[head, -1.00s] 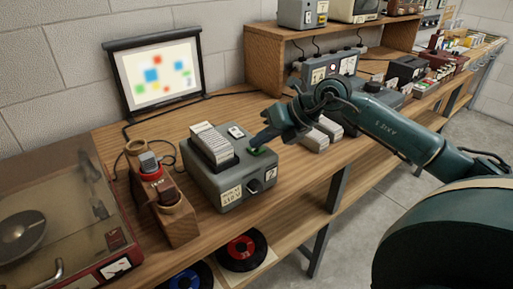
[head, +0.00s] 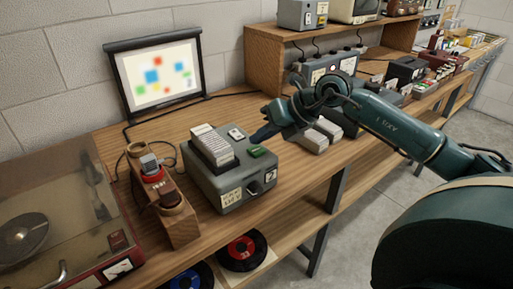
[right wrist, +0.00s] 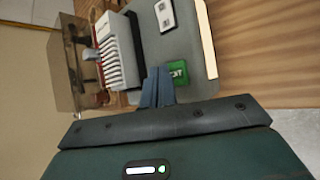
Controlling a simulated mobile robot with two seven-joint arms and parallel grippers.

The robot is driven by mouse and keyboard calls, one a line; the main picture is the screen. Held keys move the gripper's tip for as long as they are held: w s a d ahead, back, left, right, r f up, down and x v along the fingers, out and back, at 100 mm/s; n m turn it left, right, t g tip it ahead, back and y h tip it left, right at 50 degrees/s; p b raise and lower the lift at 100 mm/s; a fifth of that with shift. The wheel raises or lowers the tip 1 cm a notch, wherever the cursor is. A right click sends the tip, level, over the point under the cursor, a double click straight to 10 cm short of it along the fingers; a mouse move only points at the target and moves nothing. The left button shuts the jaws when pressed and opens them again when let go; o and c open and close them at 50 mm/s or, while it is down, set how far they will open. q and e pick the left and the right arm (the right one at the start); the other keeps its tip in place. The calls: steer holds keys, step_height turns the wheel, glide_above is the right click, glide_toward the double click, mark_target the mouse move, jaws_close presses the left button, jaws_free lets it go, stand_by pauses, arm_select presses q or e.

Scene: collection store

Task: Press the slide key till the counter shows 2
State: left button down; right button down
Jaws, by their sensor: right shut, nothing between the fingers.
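The grey slide projector (head: 230,185) stands on the wooden bench with a row of white slides (head: 212,146) in its top. Its green key (head: 257,151) is on the top near the right edge; in the right wrist view the green key (right wrist: 177,73) shows white letters, partly covered by my fingers. A small white plate (head: 236,133) lies behind the key; I cannot read a number on it. A small white mark (head: 270,176) on the front is too small to read surely. My right gripper (head: 262,133) is shut and empty, just above and behind the key. My left gripper is out of view.
A screen (head: 155,75) with blurred coloured squares stands behind. A wooden stand with red parts (head: 160,195) and a record player (head: 60,215) are at the left. Pale boxes (head: 318,138) and a grey control unit (head: 328,68) are at the right.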

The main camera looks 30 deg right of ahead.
mark_target(261, 150)
steer(key=shift+r+p, duration=1.85)
steer(key=shift+r, duration=0.7)
